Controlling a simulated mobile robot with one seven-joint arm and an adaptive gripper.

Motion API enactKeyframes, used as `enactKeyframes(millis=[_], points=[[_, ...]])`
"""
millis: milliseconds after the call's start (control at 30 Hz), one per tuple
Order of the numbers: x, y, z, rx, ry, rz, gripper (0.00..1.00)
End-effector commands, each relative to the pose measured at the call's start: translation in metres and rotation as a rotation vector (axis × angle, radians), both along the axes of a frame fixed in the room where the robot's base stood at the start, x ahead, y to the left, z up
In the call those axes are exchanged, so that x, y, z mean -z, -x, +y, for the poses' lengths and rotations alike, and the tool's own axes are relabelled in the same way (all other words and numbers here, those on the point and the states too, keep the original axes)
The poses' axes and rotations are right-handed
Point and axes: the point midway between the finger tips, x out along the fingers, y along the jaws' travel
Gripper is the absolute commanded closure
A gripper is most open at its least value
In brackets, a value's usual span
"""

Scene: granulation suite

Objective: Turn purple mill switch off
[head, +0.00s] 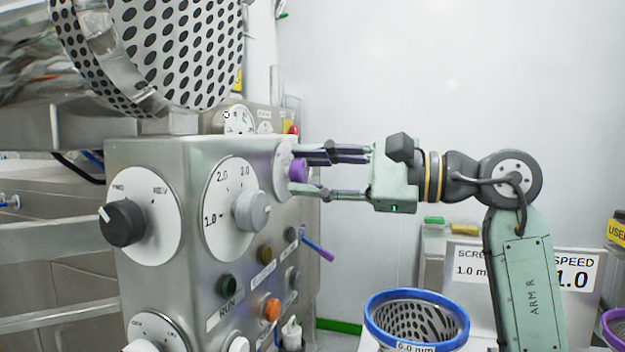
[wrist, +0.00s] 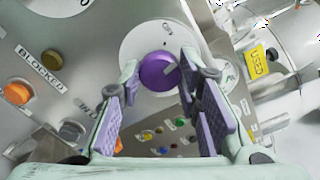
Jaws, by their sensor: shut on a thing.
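The purple mill switch (head: 299,171) is a round knob on a white dial plate (head: 281,172) on the right-hand side of the steel control panel. My gripper (head: 295,170) reaches in from the right, with one finger above the knob and one below. In the wrist view its purple-padded fingers lie on either side of the knob, shut on it.
The panel also carries a black knob (head: 122,223), a grey knob (head: 251,210), an orange button (head: 272,309) and a green button (head: 227,285). A purple-tipped lever (head: 318,248) sticks out below my gripper. A blue-rimmed screen basket (head: 416,318) stands below my arm.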

Motion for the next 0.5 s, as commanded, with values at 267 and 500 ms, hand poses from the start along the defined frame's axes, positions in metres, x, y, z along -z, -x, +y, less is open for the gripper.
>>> enactKeyframes(millis=[267, 500], points=[[0.0004, 0.0001, -0.0003, 0.001, 0.078, -0.243, 0.97], [-0.0002, 0.0, -0.0002, 0.0, 0.133, -0.41, 0.97]])
